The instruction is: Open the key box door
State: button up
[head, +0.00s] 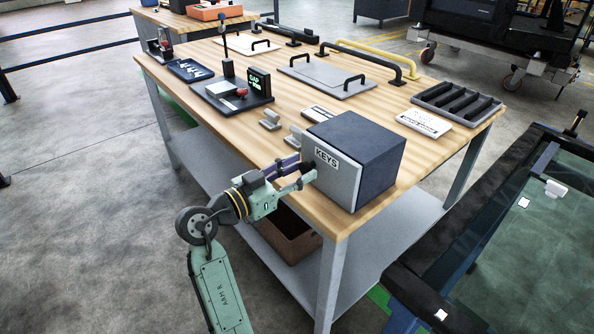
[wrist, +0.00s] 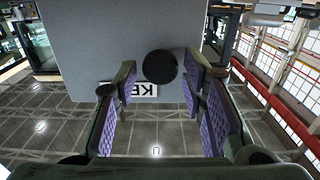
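The key box (head: 372,150) is a dark blue box near the front edge of the wooden table. Its light grey door (head: 335,182), labelled KEYS, looks closed against the box. In the wrist view the door (wrist: 100,45) fills the upper middle, with a round black knob (wrist: 160,66) beside the partly covered label (wrist: 145,89). My gripper (head: 305,172) is right in front of the door at the knob. Its purple-padded fingers are apart, one on each side of the knob, with gaps visible in the wrist view. In the head view the gripper mostly hides the knob.
The wooden table (head: 423,152) also holds grey blocks (head: 270,120), a white card (head: 424,123), a slotted dark tray (head: 456,102) and handled panels (head: 327,76). A dark-framed trolley (head: 500,235) stands at the right. The floor left of the table is open.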

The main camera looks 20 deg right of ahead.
grip_shut()
dwell(0.3)
dwell(0.5)
